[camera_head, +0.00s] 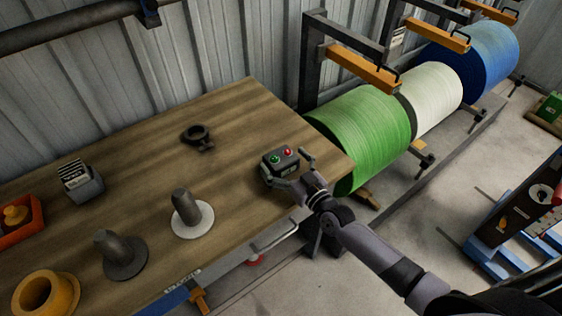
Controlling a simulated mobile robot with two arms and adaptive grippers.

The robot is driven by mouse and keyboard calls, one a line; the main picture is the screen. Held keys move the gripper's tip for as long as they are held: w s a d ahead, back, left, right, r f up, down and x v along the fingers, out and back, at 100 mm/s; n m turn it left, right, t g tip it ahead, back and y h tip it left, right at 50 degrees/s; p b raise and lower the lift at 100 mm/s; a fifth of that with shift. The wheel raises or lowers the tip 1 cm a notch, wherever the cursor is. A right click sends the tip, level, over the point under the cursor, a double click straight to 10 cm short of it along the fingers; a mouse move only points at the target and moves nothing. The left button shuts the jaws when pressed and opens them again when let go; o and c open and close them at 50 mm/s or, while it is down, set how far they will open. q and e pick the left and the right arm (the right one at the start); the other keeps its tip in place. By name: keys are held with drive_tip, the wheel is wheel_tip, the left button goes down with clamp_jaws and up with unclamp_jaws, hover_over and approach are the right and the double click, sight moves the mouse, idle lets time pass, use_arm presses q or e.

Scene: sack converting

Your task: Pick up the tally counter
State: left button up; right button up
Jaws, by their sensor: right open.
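A small dark grey box with a green and a red button on top, which I take to be the tally counter (281,157), sits near the right end of the wooden table. My right gripper (287,170) is open, with one finger at the box's left front side and the other by its right side. The box is between the fingers; I cannot tell whether they touch it. The box's lower front is partly hidden by the gripper. My left gripper is not in view.
The wooden table (240,200) also holds a black ring-shaped tool (197,136), a grey holder with black-and-white cards (82,183), two dark pegs on round bases (188,211), a yellow ring (45,296) and an orange bin (20,222).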

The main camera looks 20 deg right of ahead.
drive_tip(key=c, duration=1.3)
drive_tip(key=shift+c, duration=0.6)
drive_tip(key=shift+r, duration=0.15)
